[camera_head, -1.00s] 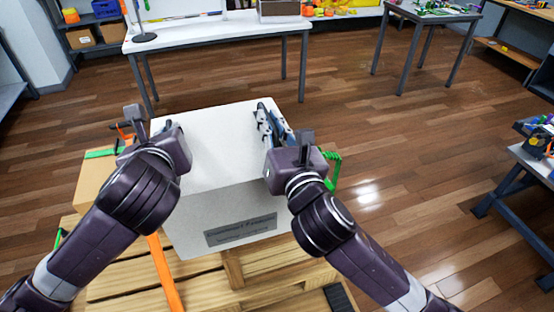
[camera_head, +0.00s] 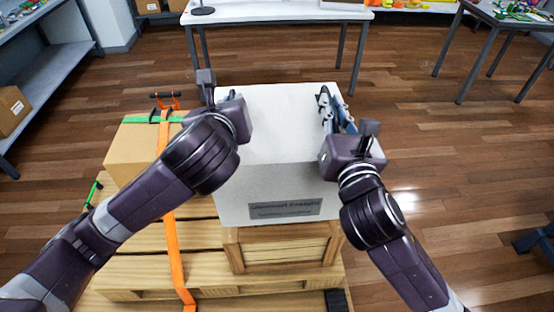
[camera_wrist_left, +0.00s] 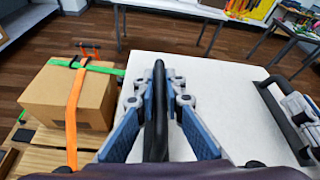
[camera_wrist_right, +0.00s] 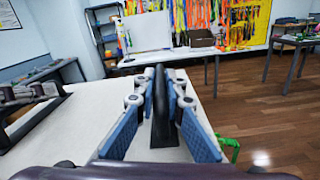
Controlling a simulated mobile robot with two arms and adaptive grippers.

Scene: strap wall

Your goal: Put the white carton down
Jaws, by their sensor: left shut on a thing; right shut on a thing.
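The white carton (camera_head: 265,190) has a grey label on its front. It is upright, directly over a wooden crate (camera_head: 280,251) on a pallet; I cannot tell whether it rests on it. My left gripper (camera_head: 228,98) is at the carton's top left. In the left wrist view it is shut on a black strap handle (camera_wrist_left: 158,115). My right gripper (camera_head: 335,110) is at the top right, and in the right wrist view it is shut on another black handle (camera_wrist_right: 160,110). The carton's top also shows in the left wrist view (camera_wrist_left: 220,90).
A brown box (camera_head: 145,150) with green and orange straps (camera_head: 168,235) sits left of the carton on the pallet (camera_head: 200,275). A white table (camera_head: 280,15) stands behind. Shelves (camera_head: 60,75) are at the left. The floor at the right is open.

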